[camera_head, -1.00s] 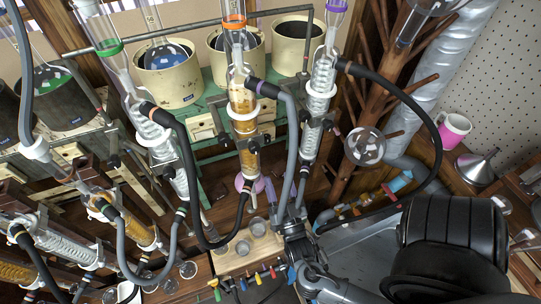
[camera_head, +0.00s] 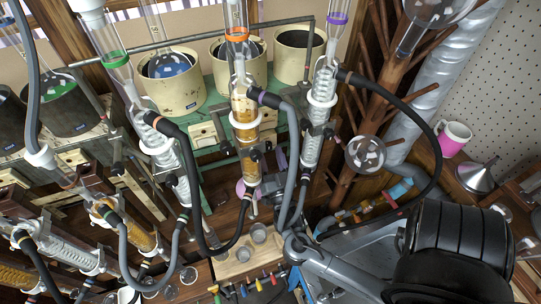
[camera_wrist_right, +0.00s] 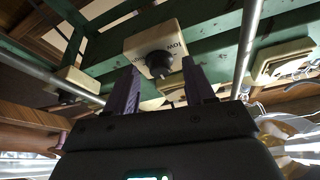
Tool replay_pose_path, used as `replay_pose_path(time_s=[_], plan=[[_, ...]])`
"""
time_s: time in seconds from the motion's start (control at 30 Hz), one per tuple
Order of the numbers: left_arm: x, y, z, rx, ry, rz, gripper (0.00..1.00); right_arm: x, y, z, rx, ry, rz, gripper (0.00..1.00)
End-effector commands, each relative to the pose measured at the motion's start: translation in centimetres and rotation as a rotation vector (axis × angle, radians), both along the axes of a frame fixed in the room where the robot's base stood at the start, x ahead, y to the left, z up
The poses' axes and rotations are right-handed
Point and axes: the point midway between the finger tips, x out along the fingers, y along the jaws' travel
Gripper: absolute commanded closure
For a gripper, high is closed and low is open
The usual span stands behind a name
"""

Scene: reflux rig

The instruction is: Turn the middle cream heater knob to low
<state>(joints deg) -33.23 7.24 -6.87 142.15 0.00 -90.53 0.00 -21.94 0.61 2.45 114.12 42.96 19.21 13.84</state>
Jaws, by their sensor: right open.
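A cream control box (camera_wrist_right: 150,38) with a dark round knob (camera_wrist_right: 159,64) fills the upper middle of the right wrist view. Part of a "LOW" label shows on its face; the pointer's exact setting is hard to read. My right gripper (camera_wrist_right: 160,80) is open, its purple fingers on either side of the knob, with no clear contact. In the head view this gripper (camera_head: 281,162) reaches up behind hoses below the green frame, partly hidden. The middle cream heater pot (camera_head: 256,72) stands behind the glass column. My left gripper is not in view.
Grey hoses (camera_head: 291,150) and glass condensers (camera_head: 246,135) hang close around my right arm. A green frame (camera_wrist_right: 220,62) carries other cream boxes (camera_wrist_right: 284,58). Small beakers (camera_head: 243,250) stand on a wooden block below. A pink-and-white mug (camera_head: 453,139) sits at the right.

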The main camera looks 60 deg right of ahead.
Motion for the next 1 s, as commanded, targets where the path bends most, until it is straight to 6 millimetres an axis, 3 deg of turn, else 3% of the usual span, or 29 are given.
replay_pose_path(time_s=[0.23,0.6,0.77,1.0], plan=[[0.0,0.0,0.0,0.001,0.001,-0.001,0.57,0.0,-0.1,0.0,0.0,0.0,0.0,0.46],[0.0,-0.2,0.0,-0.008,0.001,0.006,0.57,0.0,0.0,0.0,0.0,0.0,0.0,1.0],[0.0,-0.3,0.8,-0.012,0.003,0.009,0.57,0.0,-0.1,0.3,-0.03,0.026,0.0,1.0],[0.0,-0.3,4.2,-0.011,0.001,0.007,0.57,-0.2,-0.3,0.6,-0.213,0.179,0.001,1.0]])
